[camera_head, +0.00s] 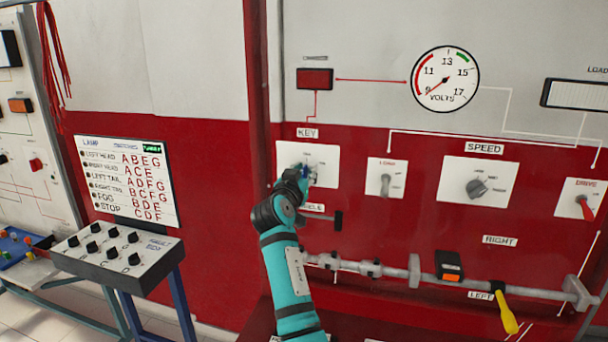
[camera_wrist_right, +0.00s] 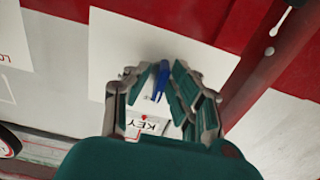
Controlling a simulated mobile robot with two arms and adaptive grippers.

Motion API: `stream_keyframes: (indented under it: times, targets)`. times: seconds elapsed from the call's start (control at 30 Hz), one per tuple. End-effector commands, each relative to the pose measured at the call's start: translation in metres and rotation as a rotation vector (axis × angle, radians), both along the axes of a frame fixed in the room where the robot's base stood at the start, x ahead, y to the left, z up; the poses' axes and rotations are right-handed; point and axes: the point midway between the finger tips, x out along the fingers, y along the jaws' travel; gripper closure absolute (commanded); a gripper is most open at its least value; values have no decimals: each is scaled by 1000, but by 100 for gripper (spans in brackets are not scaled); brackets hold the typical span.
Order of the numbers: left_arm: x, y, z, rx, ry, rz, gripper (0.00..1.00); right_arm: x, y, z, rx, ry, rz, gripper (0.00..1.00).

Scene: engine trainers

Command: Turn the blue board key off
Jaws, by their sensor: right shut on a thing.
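The blue key (camera_wrist_right: 160,82) sits in the white KEY plate (camera_head: 325,158) on the red lower part of the board. In the right wrist view, my right gripper (camera_wrist_right: 160,78) is at the plate (camera_wrist_right: 110,50) with its fingers on either side of the blue key, shut on it. In the head view, the right gripper (camera_head: 305,172) covers most of the key, and only a little blue shows. The key's exact angle is hard to read. My left gripper is not in view.
A LOAD switch (camera_head: 385,182), a SPEED knob (camera_head: 476,187) and a red DRIVE lever (camera_head: 586,207) lie to the right. A black-handled lever (camera_head: 338,220) and a horizontal rod (camera_head: 345,265) are below. A fault box (camera_head: 118,258) stands at left.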

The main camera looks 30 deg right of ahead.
Motion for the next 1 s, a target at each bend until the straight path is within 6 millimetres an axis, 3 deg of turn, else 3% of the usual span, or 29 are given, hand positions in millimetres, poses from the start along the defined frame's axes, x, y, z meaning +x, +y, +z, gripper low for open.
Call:
stream_keyframes:
  times: [0.1, 0.13, 0.2, 0.53, 1.0]
  targets:
    - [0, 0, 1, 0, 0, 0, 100, 0, -1, 8, -11, -12, 0, 100]
    - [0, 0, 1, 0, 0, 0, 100, 0, -1, 8, -11, -12, 0, 75]
    - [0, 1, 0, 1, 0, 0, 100, 0, -1, 7, -10, -11, 0, 68]
    - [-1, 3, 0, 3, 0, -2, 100, -4, 5, 3, -4, -6, 2, 68]
    - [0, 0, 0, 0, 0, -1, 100, -46, 54, 3, -6, -7, 1, 68]
